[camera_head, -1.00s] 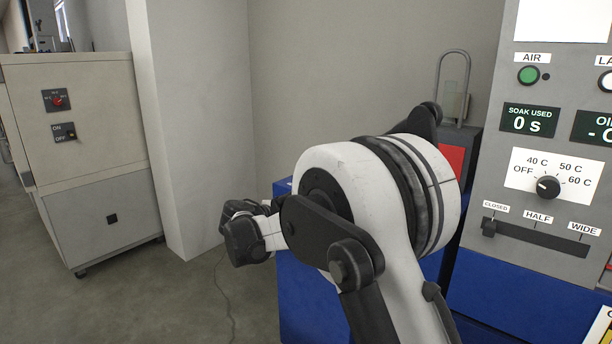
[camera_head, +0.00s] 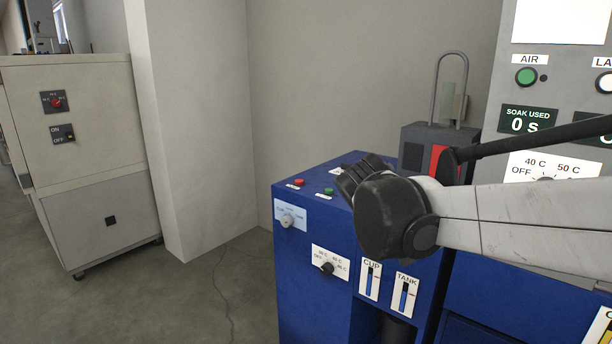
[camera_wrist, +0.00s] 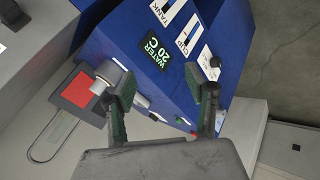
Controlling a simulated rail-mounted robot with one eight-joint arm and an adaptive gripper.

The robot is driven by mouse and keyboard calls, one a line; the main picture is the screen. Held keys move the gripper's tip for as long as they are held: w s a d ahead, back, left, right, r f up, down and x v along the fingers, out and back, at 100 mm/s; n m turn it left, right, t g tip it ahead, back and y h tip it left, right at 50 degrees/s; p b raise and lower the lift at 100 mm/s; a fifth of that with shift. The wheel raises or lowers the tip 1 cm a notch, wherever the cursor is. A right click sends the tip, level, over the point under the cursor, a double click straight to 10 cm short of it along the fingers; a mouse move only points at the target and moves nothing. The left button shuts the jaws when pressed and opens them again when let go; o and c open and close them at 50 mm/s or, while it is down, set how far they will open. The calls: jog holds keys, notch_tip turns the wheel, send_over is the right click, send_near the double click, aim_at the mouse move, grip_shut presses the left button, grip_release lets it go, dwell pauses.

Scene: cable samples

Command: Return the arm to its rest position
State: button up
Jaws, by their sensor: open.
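My gripper (camera_wrist: 160,77) shows in the wrist view, its two dark green-edged fingers wide apart with nothing between them. In the head view my white arm reaches in from the right to a black joint in front of the blue machine (camera_head: 310,235). The joint and arm hide part of the machine's top and front. I cannot make out the fingers clearly in the head view.
A grey control panel (camera_head: 570,90) stands at right, partly behind my arm. A dark unit with a metal loop (camera_head: 428,150) stands behind the blue machine. A beige cabinet (camera_head: 95,115) is at left.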

jog(key=s+d+f+m+y, duration=0.1)
jog(key=s+f+m+y, duration=0.2)
jog(key=s, duration=0.9)
jog(key=s+d+f+m+y, duration=0.2)
jog(key=s+f, duration=0.2)
jog(key=s, duration=0.8)
notch_tip(320, 180, up, 13)
jog(key=p, duration=1.3)
jog(key=shift+w+a+r, duration=0.15)
jog(key=shift+a+r, duration=0.05)
jog(key=shift+a, duration=0.05)
